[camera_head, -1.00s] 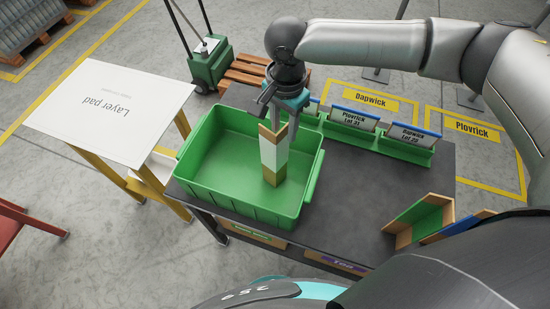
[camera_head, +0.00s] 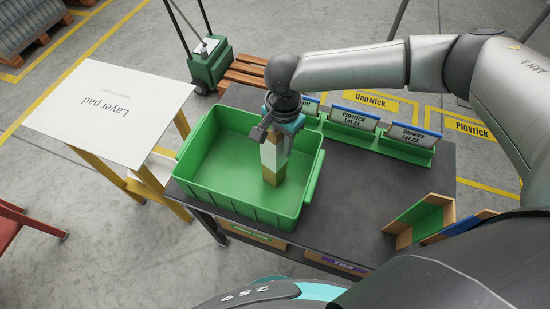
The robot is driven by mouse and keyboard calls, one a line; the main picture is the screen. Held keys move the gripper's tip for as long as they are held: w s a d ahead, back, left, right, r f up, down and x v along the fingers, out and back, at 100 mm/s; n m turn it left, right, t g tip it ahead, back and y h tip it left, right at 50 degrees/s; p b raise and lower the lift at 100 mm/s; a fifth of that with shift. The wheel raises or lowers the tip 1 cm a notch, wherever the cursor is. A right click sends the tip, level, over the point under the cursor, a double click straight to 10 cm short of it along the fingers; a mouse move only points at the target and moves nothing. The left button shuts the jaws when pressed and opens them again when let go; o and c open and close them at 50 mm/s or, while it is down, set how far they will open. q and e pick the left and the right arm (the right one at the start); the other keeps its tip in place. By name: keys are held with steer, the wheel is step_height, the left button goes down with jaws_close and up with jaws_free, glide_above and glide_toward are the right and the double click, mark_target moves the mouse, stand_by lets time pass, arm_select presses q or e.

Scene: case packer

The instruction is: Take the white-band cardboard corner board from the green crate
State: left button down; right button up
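The white-band cardboard corner board (camera_head: 270,160) stands upright in the green crate (camera_head: 240,203), near its right side. It is brown cardboard with a broad white band around its middle. My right gripper (camera_head: 277,131) is over the top of the board, pointing down, with its fingers at the board's upper part. The fingers and the board's top end overlap, so I cannot tell whether they are closed on it. My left gripper is out of view.
A white layer pad (camera_head: 108,108) lies on a yellow-legged stand at left. Labelled green holders (camera_head: 378,146) line the table's back edge. Green- and blue-faced corner boards (camera_head: 420,220) lie at the table's right. The dark tabletop (camera_head: 350,190) between is clear.

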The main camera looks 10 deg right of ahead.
jaws_close()
steer(key=shift+r, duration=0.1)
stand_by(0.3)
